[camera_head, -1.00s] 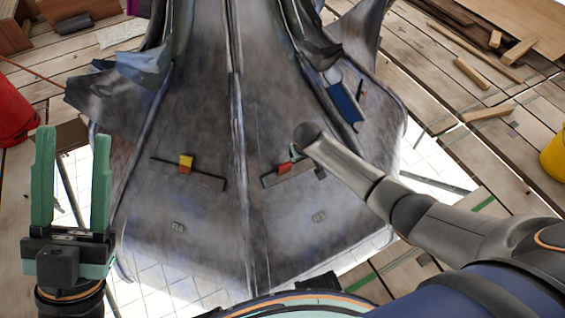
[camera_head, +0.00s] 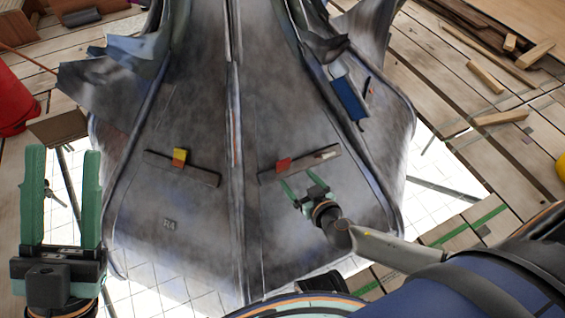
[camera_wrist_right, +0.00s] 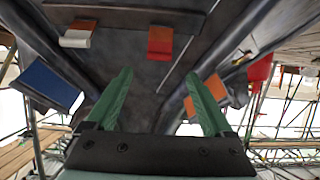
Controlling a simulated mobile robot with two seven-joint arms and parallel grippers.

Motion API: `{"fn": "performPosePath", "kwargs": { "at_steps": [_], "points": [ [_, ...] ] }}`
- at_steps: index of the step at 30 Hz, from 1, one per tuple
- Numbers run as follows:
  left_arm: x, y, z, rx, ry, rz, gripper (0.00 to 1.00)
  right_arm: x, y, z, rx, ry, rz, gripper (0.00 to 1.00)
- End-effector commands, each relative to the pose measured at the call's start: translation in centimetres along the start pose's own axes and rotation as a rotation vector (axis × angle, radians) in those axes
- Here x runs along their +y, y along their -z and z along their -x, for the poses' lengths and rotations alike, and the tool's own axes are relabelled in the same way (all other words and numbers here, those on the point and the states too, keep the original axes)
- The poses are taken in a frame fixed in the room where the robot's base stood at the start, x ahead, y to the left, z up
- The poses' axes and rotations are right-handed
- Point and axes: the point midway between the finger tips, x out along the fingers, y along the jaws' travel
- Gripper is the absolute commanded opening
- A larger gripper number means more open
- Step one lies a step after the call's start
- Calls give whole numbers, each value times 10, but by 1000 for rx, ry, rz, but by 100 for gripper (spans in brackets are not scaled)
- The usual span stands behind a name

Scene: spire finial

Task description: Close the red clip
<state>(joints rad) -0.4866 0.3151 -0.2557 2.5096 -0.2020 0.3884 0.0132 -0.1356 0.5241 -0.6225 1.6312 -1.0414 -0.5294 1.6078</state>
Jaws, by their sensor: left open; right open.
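The red clip (camera_head: 284,164) sits on a dark bar (camera_head: 300,166) on the right panel of the grey spire. My left gripper (camera_head: 63,152) is open and empty at the far left, fingers up, away from the spire.
A yellow clip (camera_head: 180,157) sits on another bar on the left panel. A blue flap (camera_head: 349,98) lies higher on the right. A raised central ridge (camera_head: 236,120) divides the panels. A red bucket (camera_head: 14,98) stands on the planks at left. The lower right panel is fairly clear.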

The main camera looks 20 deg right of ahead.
Motion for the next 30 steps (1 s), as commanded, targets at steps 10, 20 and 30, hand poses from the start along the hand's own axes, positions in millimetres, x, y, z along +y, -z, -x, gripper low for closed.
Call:
{"fn": "performPosePath", "kwargs": {
  "at_steps": [10,20,30],
  "points": [
    [9,-15,12,-12,-9,-13,50,1,0,-63,3,-4,2,86],
    [14,-25,21,-17,-4,-20,50,1,-1,-104,1,-3,1,86],
    [15,-26,21,-20,-4,-20,50,1,0,-110,-1,-3,0,86]
  ]
}}
